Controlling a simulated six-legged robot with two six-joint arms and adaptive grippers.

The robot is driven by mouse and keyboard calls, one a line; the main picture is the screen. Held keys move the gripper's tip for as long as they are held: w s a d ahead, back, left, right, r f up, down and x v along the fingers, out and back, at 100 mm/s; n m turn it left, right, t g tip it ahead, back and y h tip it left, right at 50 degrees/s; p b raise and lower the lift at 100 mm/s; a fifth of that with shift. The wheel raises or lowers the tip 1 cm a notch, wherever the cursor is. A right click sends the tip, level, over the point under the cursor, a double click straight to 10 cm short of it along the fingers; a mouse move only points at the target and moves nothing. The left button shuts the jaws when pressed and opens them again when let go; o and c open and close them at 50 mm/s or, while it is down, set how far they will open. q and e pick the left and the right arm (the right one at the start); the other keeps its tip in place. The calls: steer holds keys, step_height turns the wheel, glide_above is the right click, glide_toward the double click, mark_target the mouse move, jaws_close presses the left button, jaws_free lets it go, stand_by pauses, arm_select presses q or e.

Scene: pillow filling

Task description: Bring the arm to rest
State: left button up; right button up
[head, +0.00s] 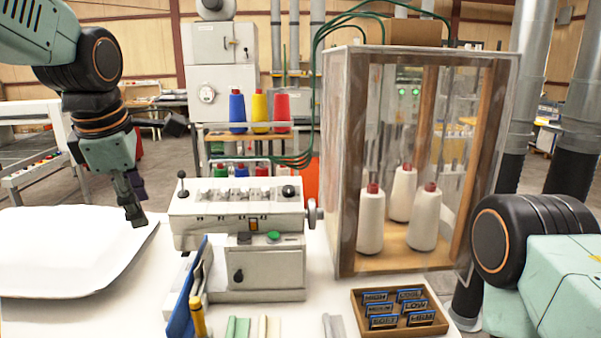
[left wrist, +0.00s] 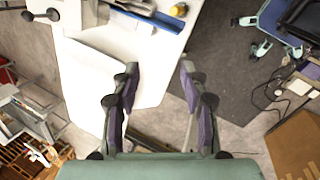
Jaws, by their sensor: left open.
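My left gripper (head: 133,205) hangs from the left arm in the head view, fingers pointing down, at the right edge of the white pillow (head: 75,245). In the left wrist view the left gripper (left wrist: 157,95) is open, its two purple-padded fingers apart with nothing between them. Below the fingers show the edge of the white table (left wrist: 85,70) and the dark floor mat. My right arm shows at the right edge of the head view; its gripper is out of view.
A grey machine (head: 245,225) with a lever stands mid-table. A cabinet (head: 345,170) with white thread cones is right of it. A wooden tray (head: 357,318) of labelled tags lies in front. A blue plate (head: 183,300) and yellow-handled tool (head: 197,316) stand at the front.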

arm_select(q)
steer(key=w+d+f+m+t+b, duration=0.2)
steer(key=w+f+m+t, duration=0.25)
steer(key=f+m, duration=0.6)
steer(key=s+f+m+b, duration=0.2)
steer(key=f+m+b, duration=0.15)
steer(key=f, duration=0.65)
steer(key=s+f+m+b, duration=0.25)
steer(key=f+m, duration=0.25)
steer(key=f, duration=0.5)
steer(key=s+f+m+g+b, duration=0.3)
steer(key=s+f+g+b, duration=0.5)
steer(key=s+f, duration=2.5)
steer(key=f+b, duration=0.1)
steer(key=b, duration=0.2)
steer(key=shift+s+d+b, duration=0.15)
steer(key=shift+d+b, duration=0.1)
steer(key=shift+b, duration=0.1)
